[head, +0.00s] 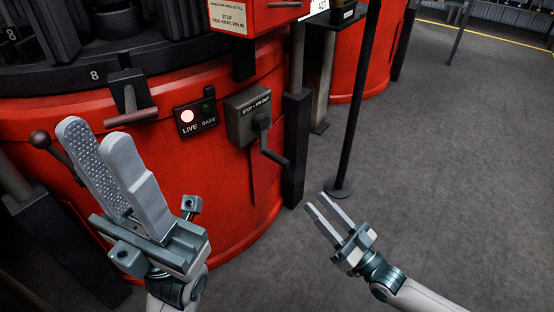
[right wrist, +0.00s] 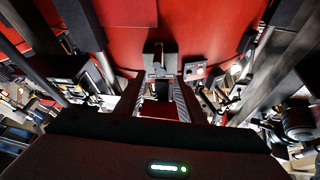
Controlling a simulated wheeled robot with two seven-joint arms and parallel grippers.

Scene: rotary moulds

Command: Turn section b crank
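A dark crank (head: 271,146) hangs from a grey box (head: 243,115) marked "STOP - PIN OUT" on the red round machine (head: 215,165). Its arm slants down to the right, ending in a dark grip. A grey box shape shows ahead of the fingers in the right wrist view (right wrist: 160,58). No "section b" label is readable. My right gripper (head: 317,202) is open and empty, below and right of the crank, apart from it. My left gripper (head: 97,138) is in front of the machine, left of the crank; its fingers overlap in the head view, so its opening is unclear.
A LIVE/SAFE panel (head: 196,117) with its white lamp lit is left of the box. A T-handle (head: 131,101) sits below an "8". A dark post (head: 296,148) and a thin pole (head: 356,100) stand to the right. Grey floor (head: 455,170) is clear there.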

